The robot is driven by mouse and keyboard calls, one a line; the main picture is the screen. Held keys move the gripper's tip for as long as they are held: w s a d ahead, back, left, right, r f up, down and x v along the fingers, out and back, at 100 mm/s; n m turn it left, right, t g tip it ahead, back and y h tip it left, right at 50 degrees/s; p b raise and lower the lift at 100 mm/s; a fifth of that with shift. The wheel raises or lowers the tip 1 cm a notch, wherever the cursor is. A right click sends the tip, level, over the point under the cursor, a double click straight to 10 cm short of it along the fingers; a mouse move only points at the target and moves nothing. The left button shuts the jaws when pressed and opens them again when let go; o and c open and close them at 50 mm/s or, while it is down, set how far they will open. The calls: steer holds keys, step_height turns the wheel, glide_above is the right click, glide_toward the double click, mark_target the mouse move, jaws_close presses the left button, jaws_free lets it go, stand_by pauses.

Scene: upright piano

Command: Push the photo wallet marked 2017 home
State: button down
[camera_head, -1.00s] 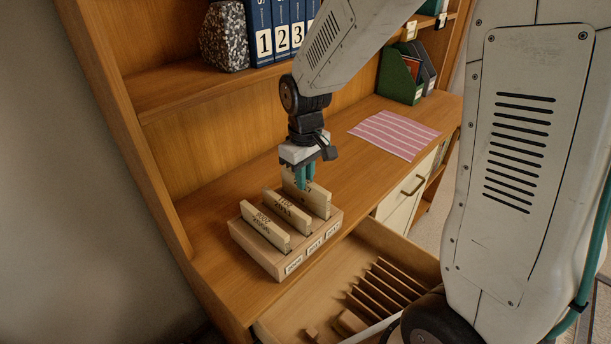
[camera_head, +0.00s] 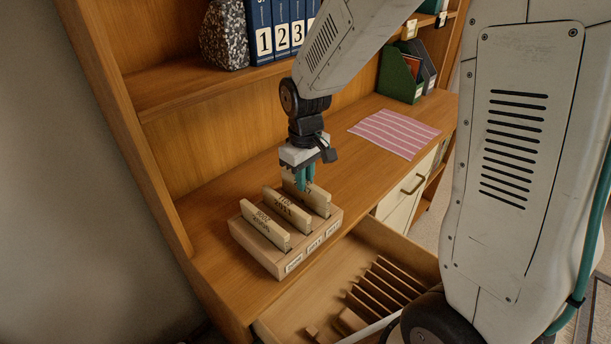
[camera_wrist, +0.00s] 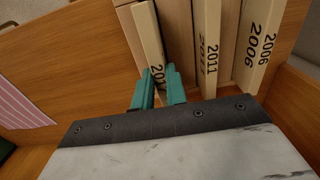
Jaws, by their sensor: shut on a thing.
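A light wooden box (camera_head: 262,259) on the desk holds three cream photo wallets in separate slots. The wallet marked 2017 (camera_head: 318,198) stands in the rear right slot, its lower part hidden in the box. My gripper (camera_head: 305,187) is above that slot, its teal fingers on either side of the wallet's upper edge. In the wrist view the fingers (camera_wrist: 159,92) are shut on the 2017 wallet (camera_wrist: 147,35), partly covering its number. The wallet marked 2011 (camera_head: 287,209) is in the middle slot and the one marked 2006 (camera_head: 262,227) in the front left slot.
An open drawer (camera_head: 322,300) with wooden dividers lies below the box, at the desk front. A pink striped cloth (camera_head: 394,134) lies to the right on the desk. Blue numbered binders (camera_head: 272,35) and a speckled stone block (camera_head: 224,38) stand on the shelf above.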

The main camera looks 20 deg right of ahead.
steer(key=shift+f, duration=0.95)
stand_by(0.3)
steer(key=c, duration=1.3)
jaws_free()
steer(key=shift+c, duration=0.2)
steer(key=shift+r, duration=0.15)
step_height(320, 180, up, 8)
steer(key=shift+f, duration=0.2)
